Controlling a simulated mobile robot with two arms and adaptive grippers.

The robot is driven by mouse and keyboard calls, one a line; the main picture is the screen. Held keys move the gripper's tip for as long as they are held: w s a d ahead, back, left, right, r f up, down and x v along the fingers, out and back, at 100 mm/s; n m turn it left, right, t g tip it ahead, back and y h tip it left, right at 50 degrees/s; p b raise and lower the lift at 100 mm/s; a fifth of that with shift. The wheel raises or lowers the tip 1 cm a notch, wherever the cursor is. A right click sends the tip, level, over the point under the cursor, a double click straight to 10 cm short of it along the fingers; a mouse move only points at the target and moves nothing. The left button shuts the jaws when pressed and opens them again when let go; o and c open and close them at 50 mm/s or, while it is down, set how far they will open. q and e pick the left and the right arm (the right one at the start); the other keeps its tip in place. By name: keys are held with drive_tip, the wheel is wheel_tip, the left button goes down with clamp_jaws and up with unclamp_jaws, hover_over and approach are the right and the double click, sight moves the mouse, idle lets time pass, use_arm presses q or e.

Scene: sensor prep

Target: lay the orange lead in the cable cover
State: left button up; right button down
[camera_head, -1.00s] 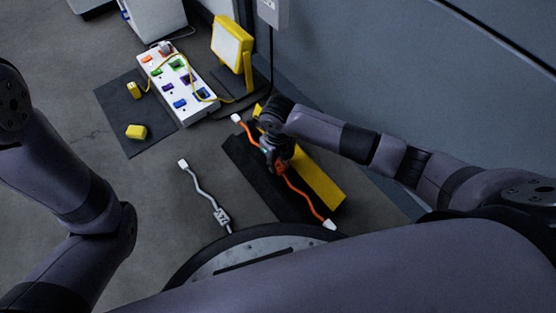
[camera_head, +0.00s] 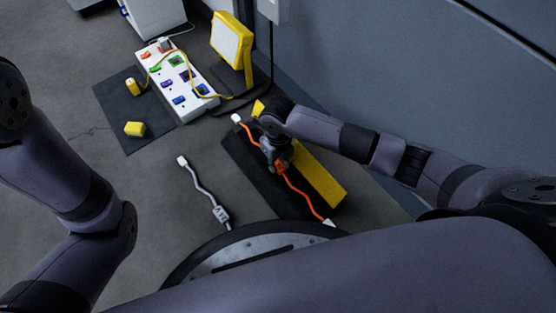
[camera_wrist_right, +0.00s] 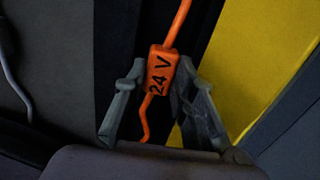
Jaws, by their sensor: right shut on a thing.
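The orange lead (camera_head: 299,189) has white plugs at both ends and a block marked 24 V (camera_wrist_right: 160,73), seen in the right wrist view. My right gripper (camera_head: 280,164) is shut on the orange lead at this block, with a finger on each side of it. The lead stretches along the black and yellow cable cover (camera_head: 320,181), over its dark part (camera_head: 248,160). I cannot tell whether the lead touches the bottom of the cover. The gripper hides the middle of the lead in the head view. My left gripper is not in view; only my left arm shows.
A grey lead (camera_head: 202,188) lies on the floor left of the cover. A white power strip (camera_head: 181,91) with coloured switches, a dark mat (camera_head: 112,105) with yellow pieces, and a yellow lamp (camera_head: 231,46) stand behind. The wall (camera_head: 400,80) runs along the right.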

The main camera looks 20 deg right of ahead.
drive_tip(key=shift+f+b, duration=0.5)
drive_tip(key=shift+f, duration=0.45)
drive_tip(key=c, duration=1.2)
unclamp_jaws()
drive_tip(key=shift+c, duration=0.2)
drive_tip(key=shift+r, duration=0.1)
